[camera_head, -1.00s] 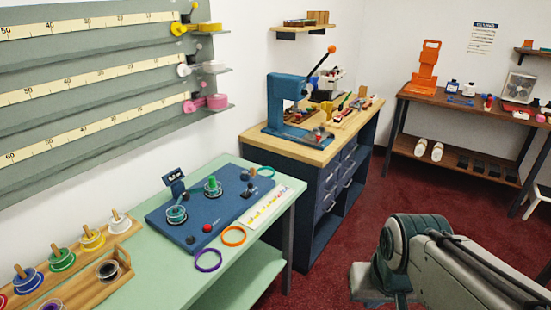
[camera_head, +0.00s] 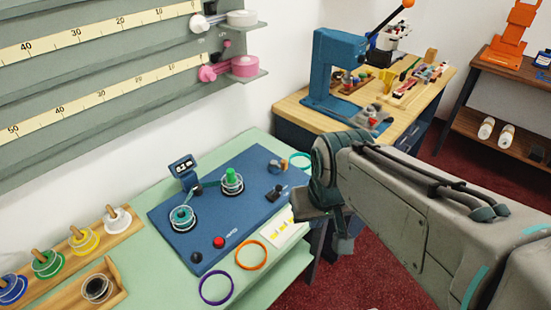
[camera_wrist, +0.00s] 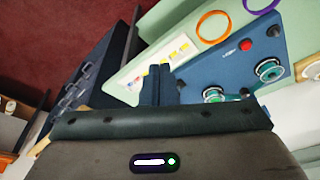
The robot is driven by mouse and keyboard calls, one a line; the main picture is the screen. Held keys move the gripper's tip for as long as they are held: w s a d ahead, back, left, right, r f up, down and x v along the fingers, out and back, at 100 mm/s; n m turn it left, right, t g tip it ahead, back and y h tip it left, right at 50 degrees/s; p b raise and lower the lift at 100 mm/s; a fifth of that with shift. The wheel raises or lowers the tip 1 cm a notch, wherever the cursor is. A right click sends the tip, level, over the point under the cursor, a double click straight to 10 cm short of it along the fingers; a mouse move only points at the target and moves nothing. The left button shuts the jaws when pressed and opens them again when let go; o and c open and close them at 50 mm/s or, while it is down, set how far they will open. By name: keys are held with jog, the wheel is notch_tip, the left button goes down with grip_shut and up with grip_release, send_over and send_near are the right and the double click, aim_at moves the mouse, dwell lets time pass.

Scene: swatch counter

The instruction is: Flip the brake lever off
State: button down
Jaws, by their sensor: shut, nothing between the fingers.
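A blue winding panel (camera_head: 215,215) lies on the pale green counter. A small black lever (camera_head: 277,193) stands near its right edge, probably the brake lever; I cannot read its label or tell its setting. My gripper (camera_wrist: 160,72) is shut and empty in the wrist view, above the counter's edge near the label sheet (camera_wrist: 180,50). In the head view my wrist is to the right of the lever, apart from it. In the wrist view I cannot make out the lever.
The panel also carries two spool posts (camera_head: 182,217), a small display (camera_head: 184,167) and a red button (camera_head: 218,241). Orange (camera_head: 251,255) and purple (camera_head: 216,287) rings lie in front of it. A spool rack (camera_head: 75,245) is at left; a workbench with a blue press (camera_head: 335,65) stands behind.

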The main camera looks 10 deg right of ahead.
aim_at(276, 191)
jog(key=w+d+f+m+t+y+p, duration=0.1)
jog(key=w+d+f+m+y+p, duration=0.2)
jog(key=w+d+m, duration=0.3)
jog(key=w+d+f+m+t+y+p, duration=0.1)
jog(key=w+d+f+m+y+p, duration=0.2)
jog(key=m, duration=1.3)
jog(key=w+d+f+y, duration=0.3)
jog(key=w, duration=0.2)
jog(key=shift+w+m+t+y, duration=0.3)
jog(key=shift+m+t, duration=0.1)
jog(key=shift+a+f, duration=0.1)
jog(key=p+x, duration=0.2)
jog(key=x, duration=0.8)
jog(key=shift+s, duration=0.1)
jog(key=shift+w+a+r+p, duration=0.15)
jog(key=shift+w+a+p, duration=0.2)
jog(key=shift+a, duration=0.2)
jog(key=shift+w+a+r+p, duration=0.2)
jog(key=shift+a+p, duration=0.15)
jog(key=shift+a, duration=0.25)
jog(key=shift+w+a, duration=0.35)
jog(key=shift+a, duration=0.3)
